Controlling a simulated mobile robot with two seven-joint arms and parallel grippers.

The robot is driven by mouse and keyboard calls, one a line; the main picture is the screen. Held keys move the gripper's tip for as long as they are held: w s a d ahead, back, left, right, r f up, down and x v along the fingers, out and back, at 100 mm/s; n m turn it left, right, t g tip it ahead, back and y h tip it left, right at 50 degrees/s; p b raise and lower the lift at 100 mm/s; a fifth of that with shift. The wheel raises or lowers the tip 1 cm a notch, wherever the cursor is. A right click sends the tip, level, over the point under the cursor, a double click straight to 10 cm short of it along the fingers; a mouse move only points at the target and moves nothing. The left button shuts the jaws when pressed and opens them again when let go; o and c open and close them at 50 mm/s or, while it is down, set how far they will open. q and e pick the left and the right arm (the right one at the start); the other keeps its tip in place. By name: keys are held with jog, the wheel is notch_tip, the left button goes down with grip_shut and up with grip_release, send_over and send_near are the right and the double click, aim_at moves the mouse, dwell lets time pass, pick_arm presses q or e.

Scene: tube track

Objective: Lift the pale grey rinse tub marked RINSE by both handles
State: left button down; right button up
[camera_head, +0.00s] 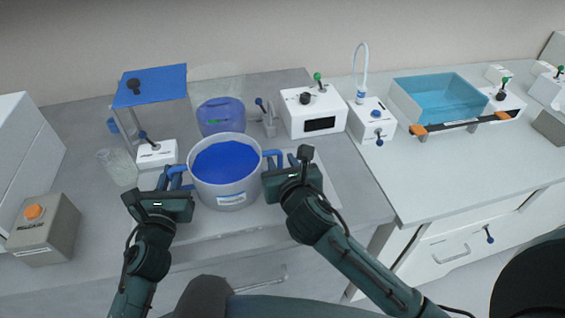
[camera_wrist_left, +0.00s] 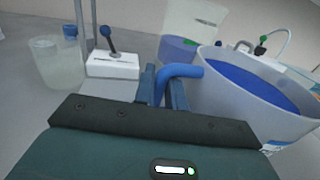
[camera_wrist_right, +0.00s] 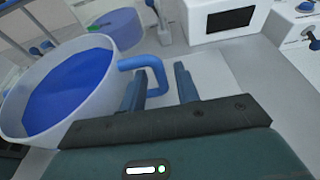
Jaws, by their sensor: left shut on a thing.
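The pale grey tub (camera_head: 225,190) stands on the bench, full of blue liquid, with a blue bent handle on each side. It has a label on its front, too small to read. My left gripper (camera_wrist_left: 162,88) is shut on the left blue handle (camera_wrist_left: 182,71); it also shows in the head view (camera_head: 172,182). My right gripper (camera_wrist_right: 160,88) is open, its fingers on either side of the lower end of the right blue handle (camera_wrist_right: 143,62). It also shows in the head view (camera_head: 275,168). The tub looks upright.
Behind the tub stands a blue translucent container (camera_head: 220,116). A blue-topped stand (camera_head: 150,86) and a white switch box (camera_head: 157,153) are at the left, with a clear beaker (camera_head: 117,166) beside them. A white box with a display (camera_head: 313,112) is at the back right.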

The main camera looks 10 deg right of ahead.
grip_shut()
dwell(1.1)
dwell(0.3)
dwell(0.5)
